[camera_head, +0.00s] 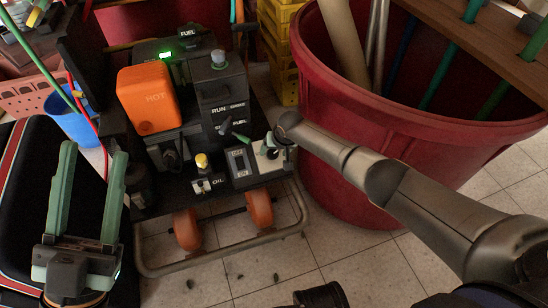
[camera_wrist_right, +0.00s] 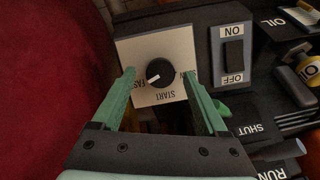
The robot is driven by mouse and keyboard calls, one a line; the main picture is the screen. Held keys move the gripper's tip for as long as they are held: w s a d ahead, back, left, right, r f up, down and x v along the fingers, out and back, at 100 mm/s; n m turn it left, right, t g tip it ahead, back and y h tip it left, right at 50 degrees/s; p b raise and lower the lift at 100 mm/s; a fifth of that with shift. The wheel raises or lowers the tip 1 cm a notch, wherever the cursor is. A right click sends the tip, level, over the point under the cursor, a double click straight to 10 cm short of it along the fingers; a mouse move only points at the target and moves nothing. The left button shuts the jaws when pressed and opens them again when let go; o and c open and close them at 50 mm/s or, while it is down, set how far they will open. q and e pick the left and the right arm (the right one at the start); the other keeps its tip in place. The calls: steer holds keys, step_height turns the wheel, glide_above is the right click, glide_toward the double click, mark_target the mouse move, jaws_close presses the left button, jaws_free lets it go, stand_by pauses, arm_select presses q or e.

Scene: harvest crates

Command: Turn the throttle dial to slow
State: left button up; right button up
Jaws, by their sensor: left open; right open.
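The throttle dial (camera_wrist_right: 160,72) is a black round knob on a white plate (camera_wrist_right: 182,44) in the right wrist view. Its white mark points lower left, toward the label FAST; START is below, and the label at right is partly hidden by a finger. My right gripper (camera_wrist_right: 158,76) is open, its green fingers on either side of the knob, with gaps visible; I cannot tell its height above the plate. In the head view my right gripper (camera_head: 262,140) is over the machine's front right corner, hiding much of the plate. My left gripper (camera_head: 94,152) is open and empty at the left.
An ON/OFF rocker switch (camera_wrist_right: 234,54) is beside the plate. The generator-like machine (camera_head: 222,92) has an orange HOT cover (camera_head: 148,98), a green lever and a yellow-capped OIL part (camera_head: 202,161). A big red tub (camera_head: 345,135) stands close at right. Tiled floor lies in front.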

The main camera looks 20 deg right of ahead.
steer(key=shift+w+f, duration=0.2)
steer(key=shift+f, duration=0.2)
steer(key=shift+c, duration=0.4)
jaws_close()
